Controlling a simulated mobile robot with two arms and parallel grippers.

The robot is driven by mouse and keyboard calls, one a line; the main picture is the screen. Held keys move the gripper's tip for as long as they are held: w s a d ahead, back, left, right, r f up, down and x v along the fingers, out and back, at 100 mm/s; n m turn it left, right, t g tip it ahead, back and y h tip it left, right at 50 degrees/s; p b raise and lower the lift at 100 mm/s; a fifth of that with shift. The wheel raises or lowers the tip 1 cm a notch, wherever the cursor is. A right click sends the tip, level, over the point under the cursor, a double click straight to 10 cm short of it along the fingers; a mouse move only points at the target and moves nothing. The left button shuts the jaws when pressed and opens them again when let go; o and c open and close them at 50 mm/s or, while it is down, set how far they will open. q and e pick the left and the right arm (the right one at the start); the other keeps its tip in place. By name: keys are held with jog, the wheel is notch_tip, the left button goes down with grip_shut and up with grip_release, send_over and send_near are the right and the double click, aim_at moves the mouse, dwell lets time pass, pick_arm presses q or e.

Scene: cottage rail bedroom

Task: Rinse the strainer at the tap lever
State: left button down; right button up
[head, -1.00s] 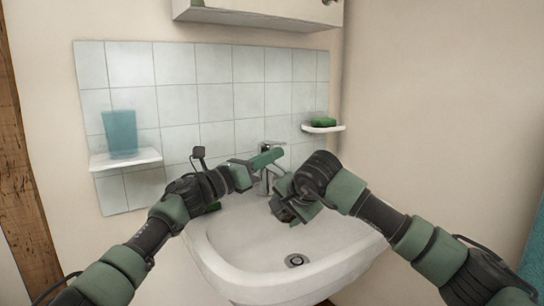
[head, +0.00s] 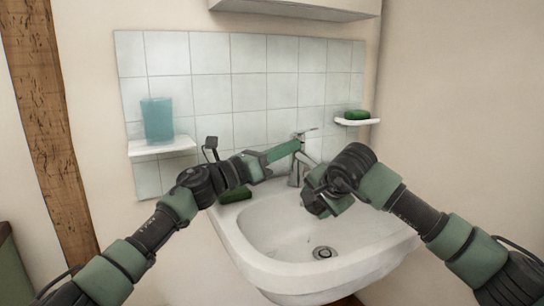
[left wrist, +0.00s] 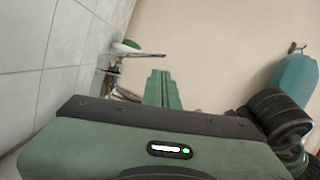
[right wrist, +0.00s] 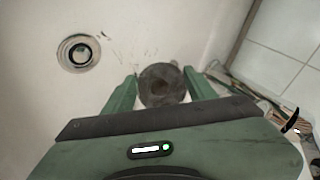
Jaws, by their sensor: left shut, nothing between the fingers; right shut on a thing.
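The chrome tap (head: 296,174) stands at the back of the white basin (head: 262,235), with its lever (head: 308,131) on top. My left gripper (head: 294,147) is shut and empty, its fingertips beside the tap just below the lever; I cannot tell whether they touch. In the left wrist view the shut fingers (left wrist: 161,88) point past the chrome lever (left wrist: 142,54). My right gripper (head: 318,203) is over the basin, right of the tap. In the right wrist view its fingers are shut on a dark round piece, the strainer (right wrist: 162,84). No running water shows.
The drain (head: 323,253) is in the basin floor. A left shelf (head: 150,149) holds a blue cup (head: 157,119); a right shelf (head: 368,122) holds green soap (head: 356,114). A cabinet (head: 300,8) hangs above.

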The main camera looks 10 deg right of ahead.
aim_at(311, 130)
pick_arm(q)
jog(key=v, duration=0.4)
jog(key=shift+s, duration=0.15)
jog(key=c, duration=2)
grip_release()
jog(key=shift+s+a, duration=0.1)
jog(key=shift+a, duration=0.25)
jog(key=o, duration=0.4)
jog(key=shift+s+a+r, duration=0.1)
jog(key=shift+o, duration=0.2)
notch_tip(311, 130, up, 13)
jog(key=w+d+n+t+y, duration=0.15)
jog(key=n+t+y, duration=0.55)
jog(key=n, duration=1)
jog(key=s+d+f+n+g+y, duration=0.1)
jog(key=s+d+f+n+y, duration=0.4)
jog(key=f+n, duration=0.3)
jog(key=shift+n, duration=0.7)
jog(key=x, duration=1)
jog(key=shift+w+d+r, duration=0.1)
jog(key=shift+w+r, duration=0.25)
jog(key=shift+w, duration=0.05)
